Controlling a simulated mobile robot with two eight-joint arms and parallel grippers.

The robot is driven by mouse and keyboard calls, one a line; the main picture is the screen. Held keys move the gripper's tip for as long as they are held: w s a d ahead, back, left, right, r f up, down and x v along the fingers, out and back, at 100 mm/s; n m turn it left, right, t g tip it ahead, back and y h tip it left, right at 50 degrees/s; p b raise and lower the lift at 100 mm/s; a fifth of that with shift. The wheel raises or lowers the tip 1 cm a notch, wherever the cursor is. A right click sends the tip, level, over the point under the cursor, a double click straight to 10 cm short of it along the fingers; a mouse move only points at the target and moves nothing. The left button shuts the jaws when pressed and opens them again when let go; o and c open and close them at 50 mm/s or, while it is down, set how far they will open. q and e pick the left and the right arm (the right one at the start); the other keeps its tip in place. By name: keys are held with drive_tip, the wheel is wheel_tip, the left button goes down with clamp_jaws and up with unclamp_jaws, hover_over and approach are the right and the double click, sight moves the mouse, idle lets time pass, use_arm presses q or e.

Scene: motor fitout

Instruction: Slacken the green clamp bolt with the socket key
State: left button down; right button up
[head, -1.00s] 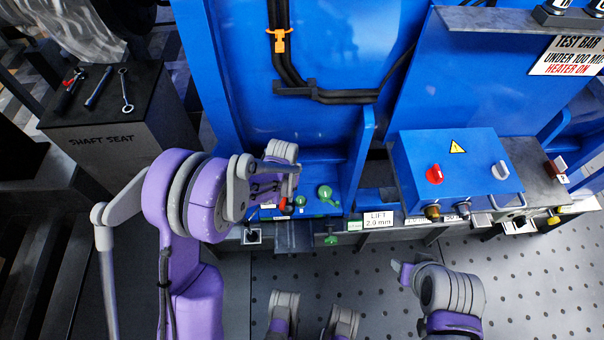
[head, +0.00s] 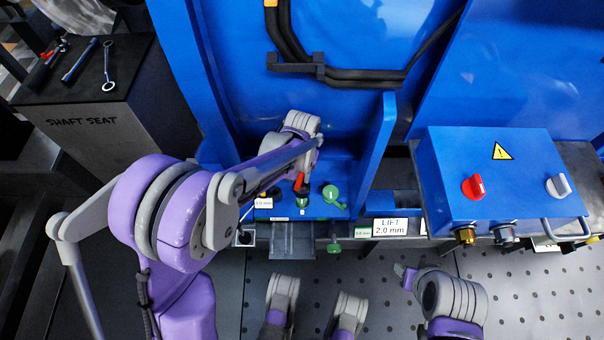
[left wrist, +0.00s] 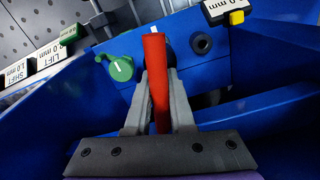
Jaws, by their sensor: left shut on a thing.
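My left gripper (head: 303,176) is shut on the red handle of the socket key (head: 301,184), low over the blue base between two upright walls. In the left wrist view the red socket key (left wrist: 156,85) stands between the grey fingers (left wrist: 158,100). Just below the handle in the head view is a small green bolt head (head: 303,202); I cannot tell whether the key is seated on it. In the left wrist view the key's lower end and that bolt are hidden. My right gripper (head: 405,275) is low at the right, its fingers unclear.
A green lever knob (head: 333,195) sits right beside the key, and another green knob (head: 333,246) is on the front edge. A blue control box (head: 500,185) stands right. Several tools lie on the shaft seat stand (head: 135,55). Blue walls flank the left gripper.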

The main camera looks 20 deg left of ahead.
use_arm(q)
drive_tip(key=m, duration=0.8)
drive_tip(key=shift+a, duration=0.1)
drive_tip(key=m, duration=0.6)
drive_tip(key=shift+b, duration=0.3)
drive_tip(key=shift+w+f+m, duration=0.1)
drive_tip(key=shift+f+m, duration=0.15)
drive_tip(key=shift+m, duration=0.45)
wheel_tip(320, 180, down, 5)
drive_tip(key=b, duration=0.4)
drive_tip(key=shift+f, duration=0.1)
drive_tip(key=shift+f+b, duration=0.45)
drive_tip(key=shift+f, duration=0.95)
idle(0.3)
